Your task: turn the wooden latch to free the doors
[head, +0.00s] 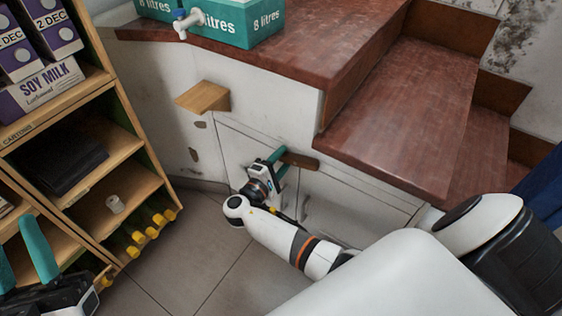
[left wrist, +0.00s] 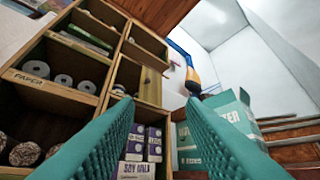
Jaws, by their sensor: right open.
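The wooden latch (head: 301,161) is a dark brown bar on the white panel under the stairs. It lies nearly level, across the top of the doors (head: 338,192), whose outlines show as thin seams. My right gripper (head: 276,160) is open, with its teal fingers at the left end of the latch. They overlap that end in the head view, and I cannot tell whether they touch it. My left gripper (head: 16,236) is at the lower left, away from the latch. In the left wrist view its fingers (left wrist: 160,102) are apart with nothing between them.
A wooden shelf unit (head: 127,140) with soy milk cartons (head: 42,88) stands at the left. A small wooden ledge (head: 203,97) juts from the wall above the doors. Red-brown steps (head: 405,110) overhang on the right. Grey floor (head: 185,245) is clear between shelf and doors.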

